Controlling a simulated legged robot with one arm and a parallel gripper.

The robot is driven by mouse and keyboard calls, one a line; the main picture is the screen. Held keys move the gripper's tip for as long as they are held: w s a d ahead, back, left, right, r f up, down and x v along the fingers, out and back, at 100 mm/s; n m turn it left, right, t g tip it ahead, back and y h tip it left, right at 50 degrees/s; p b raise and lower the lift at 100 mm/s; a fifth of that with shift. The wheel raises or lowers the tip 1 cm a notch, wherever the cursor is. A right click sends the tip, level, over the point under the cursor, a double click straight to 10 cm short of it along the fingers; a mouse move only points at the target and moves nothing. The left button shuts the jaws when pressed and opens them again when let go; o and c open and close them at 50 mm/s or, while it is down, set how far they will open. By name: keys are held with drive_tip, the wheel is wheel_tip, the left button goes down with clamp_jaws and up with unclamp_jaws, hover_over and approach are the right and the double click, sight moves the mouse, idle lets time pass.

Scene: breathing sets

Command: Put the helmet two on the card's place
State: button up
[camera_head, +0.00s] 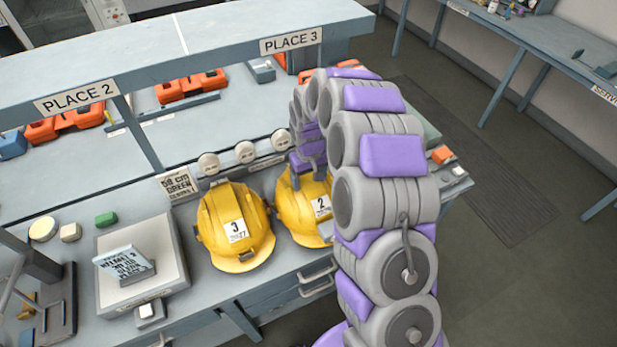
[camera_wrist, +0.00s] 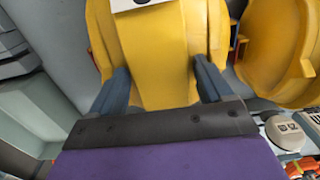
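Helmet two (camera_head: 297,222) is a yellow hard hat with a white "2" label, on the bench's front edge in the head view. My gripper (camera_head: 308,178) is above its crown. In the wrist view the yellow shell (camera_wrist: 160,75) lies between my gripper's two dark fingers (camera_wrist: 162,82), which are spread wide; firm contact is not visible. A small printed card (camera_head: 124,263) stands tilted on a grey square pad (camera_head: 170,245) at the left; its text is only partly legible. "PLACE 2" (camera_head: 75,97) and "PLACE 3" (camera_head: 291,41) signs are on the shelf edge.
Helmet three (camera_head: 232,252) stands close left of helmet two; a yellow helmet also shows at right in the wrist view (camera_wrist: 265,45). Orange cases (camera_head: 192,86) sit under the shelf.

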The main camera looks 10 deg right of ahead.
drive_tip(key=shift+o, duration=0.9)
drive_tip(key=shift+r, duration=0.1)
wheel_tip(320, 180, up, 12)
drive_tip(key=shift+p, duration=0.45)
drive_tip(key=s+d+r+m, duration=0.1)
drive_tip(key=s+d+r, duration=0.1)
drive_tip(key=s, duration=1.1)
drive_tip(key=s+d+r+m+g, duration=0.1)
drive_tip(key=s+r, duration=0.3)
drive_tip(key=s, duration=0.9)
drive_tip(key=s+d+r+m, duration=0.1)
drive_tip(key=s+d+r, duration=0.2)
drive_tip(key=s, duration=1)
drive_tip(key=shift+s+g, duration=0.35)
drive_tip(key=shift+g, duration=0.05)
drive_tip(key=shift+o, duration=0.4)
drive_tip(key=shift+s+m, duration=0.3)
